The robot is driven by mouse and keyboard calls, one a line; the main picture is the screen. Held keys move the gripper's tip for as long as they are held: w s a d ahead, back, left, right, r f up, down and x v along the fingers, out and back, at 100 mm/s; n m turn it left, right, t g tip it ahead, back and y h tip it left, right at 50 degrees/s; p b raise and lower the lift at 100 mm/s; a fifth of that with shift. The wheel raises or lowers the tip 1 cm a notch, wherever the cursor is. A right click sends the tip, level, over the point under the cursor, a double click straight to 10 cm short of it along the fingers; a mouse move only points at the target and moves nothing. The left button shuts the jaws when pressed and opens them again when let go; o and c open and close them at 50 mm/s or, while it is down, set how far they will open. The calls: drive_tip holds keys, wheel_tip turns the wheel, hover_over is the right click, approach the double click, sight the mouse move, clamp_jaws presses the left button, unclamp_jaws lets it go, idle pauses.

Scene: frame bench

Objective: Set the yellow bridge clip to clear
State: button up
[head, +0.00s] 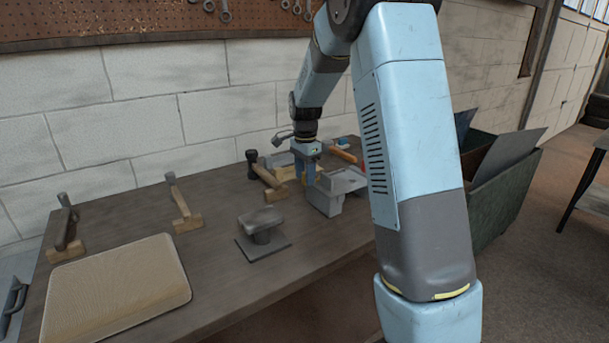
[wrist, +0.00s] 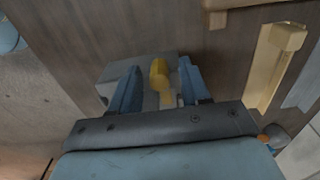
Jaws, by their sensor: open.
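The yellow clip (wrist: 159,74) shows in the wrist view as a short rounded yellow piece with a paler tab below it. It stands on or over a grey block (wrist: 114,72). My gripper (wrist: 158,66) is open, with one blue finger on each side of the clip and small gaps visible on both sides. In the head view my gripper (head: 304,166) points down at the far right of the bench, beside a grey block-like fixture (head: 344,184). The clip is mostly hidden there by the fingers. No setting mark is readable.
On the bench (head: 200,270) lie a tan pad (head: 118,288), a grey rounded piece on a plate (head: 263,226) and hammers on wooden rests (head: 180,203). A green bin (head: 505,200) stands at the right.

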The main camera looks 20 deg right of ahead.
drive_tip(key=shift+f, duration=0.2)
clamp_jaws()
idle(0.4)
